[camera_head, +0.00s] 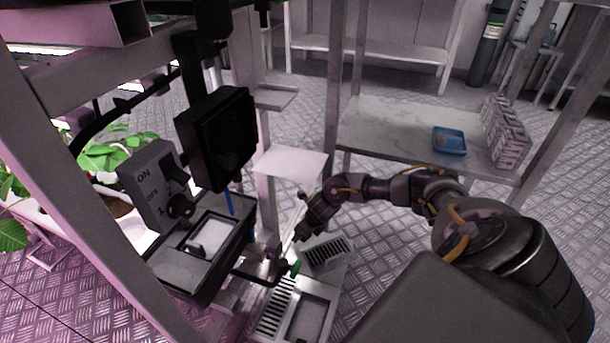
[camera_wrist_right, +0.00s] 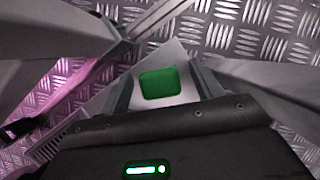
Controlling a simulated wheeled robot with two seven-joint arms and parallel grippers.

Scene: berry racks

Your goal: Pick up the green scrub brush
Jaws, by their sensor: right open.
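The green scrub brush shows as a small green patch (camera_head: 295,268) beside the slotted grey trays in the head view. In the right wrist view it is a green rounded block (camera_wrist_right: 158,84) against a pale grey surface. My right gripper (camera_wrist_right: 162,80) is open, with one finger on each side of the green block in that view. I cannot tell whether the fingers touch it. In the head view my right gripper (camera_head: 300,236) points down just above the trays, close to the green patch. My left gripper is not in view.
Slotted grey trays (camera_head: 326,252) lie below the right gripper. A black device (camera_head: 216,138) and a grey switch box (camera_head: 152,185) stand to the left, near metal posts. A table (camera_head: 385,135) behind bears a blue tray (camera_head: 450,151).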

